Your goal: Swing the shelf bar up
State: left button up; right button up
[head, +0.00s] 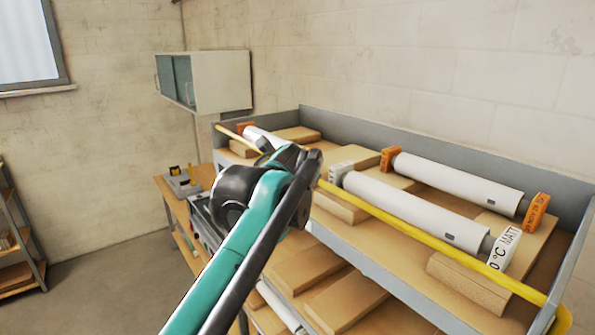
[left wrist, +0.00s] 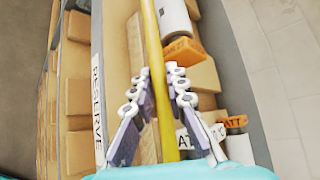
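The shelf bar (head: 420,230) is a long yellow rod running along the front of the upper shelf, from the far left end to the near right end. It also shows in the left wrist view (left wrist: 153,45), running lengthwise through the middle. My left gripper (left wrist: 159,72) has its two fingers on either side of the bar, with gaps visible, so it is open around it. In the head view my left wrist hides part of the bar, and the fingertips are hidden behind it. My right gripper is in neither view.
The upper shelf (head: 375,265) holds white film rolls (head: 415,209) with orange or white end labels and wooden blocks. More boards lie on the level below. A grey-white wall cabinet (head: 220,80) hangs at the back left. Open floor lies at the left.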

pick_arm(q)
jog(key=shift+o, duration=1.2)
jog(key=d+v, duration=0.1)
jog(key=v, duration=1.1)
jog(key=shift+a, duration=0.45)
